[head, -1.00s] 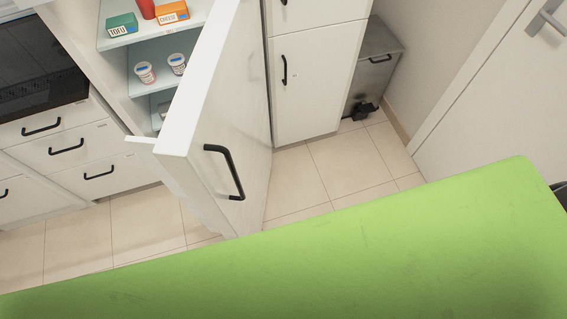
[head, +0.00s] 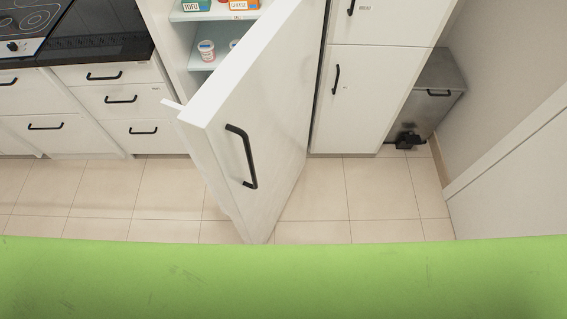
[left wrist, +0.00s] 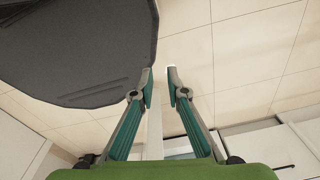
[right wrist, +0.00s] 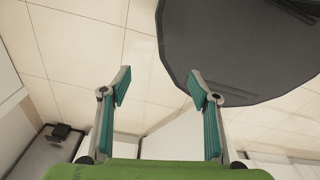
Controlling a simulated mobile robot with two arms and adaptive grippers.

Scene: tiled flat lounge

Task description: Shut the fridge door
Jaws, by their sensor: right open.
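The white fridge door (head: 255,120) stands ajar in the head view, swung out toward me. Its black bar handle (head: 242,156) is on the outer face near the free edge. Part of the fridge inside (head: 207,68) shows left of the door, with shelves and food. Neither gripper shows in the head view. My left gripper (left wrist: 160,82) has its fingers a little apart; a pale strip shows between them, and I cannot tell what it is. My right gripper (right wrist: 158,82) is open wide and empty, with floor tiles beyond it. Neither is seen touching the door or handle.
White drawers (head: 110,95) and a dark hob (head: 25,25) are left of the fridge. A white cupboard (head: 365,100) and a grey pedal bin (head: 425,95) are to its right. A white door or panel (head: 520,180) is far right. Tiled floor (head: 345,200) is clear before the cupboard.

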